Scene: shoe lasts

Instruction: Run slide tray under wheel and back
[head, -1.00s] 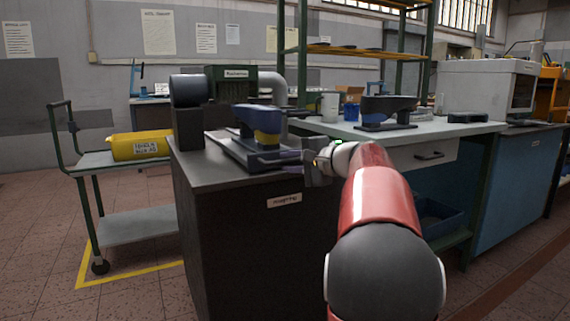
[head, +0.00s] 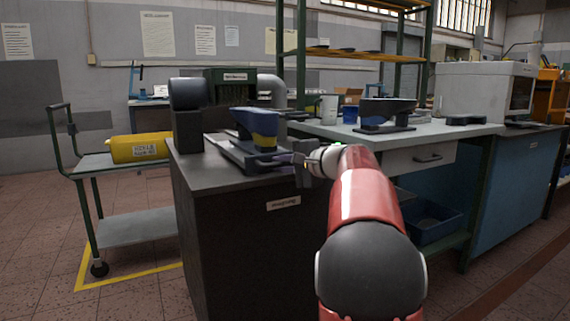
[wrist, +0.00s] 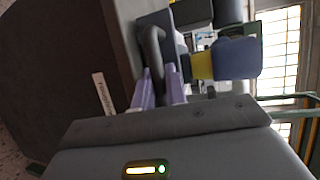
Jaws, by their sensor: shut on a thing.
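The slide tray (head: 232,152) is a dark flat carriage on top of the dark cabinet. A blue shoe last with a yellow band (head: 257,125) stands on it and also shows in the wrist view (wrist: 238,58). The wheel (head: 187,93) is a dark drum on a post at the cabinet's left, left of the last and apart from it. My gripper (head: 290,159) is at the tray's right end. In the wrist view its lilac fingers (wrist: 162,88) are shut on the tray's dark handle (wrist: 154,48). The grip point is partly hidden.
The labelled dark cabinet (head: 250,250) stands below the tray. A cart (head: 135,225) with a yellow canister (head: 139,148) stands left. Floor shows at far left.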

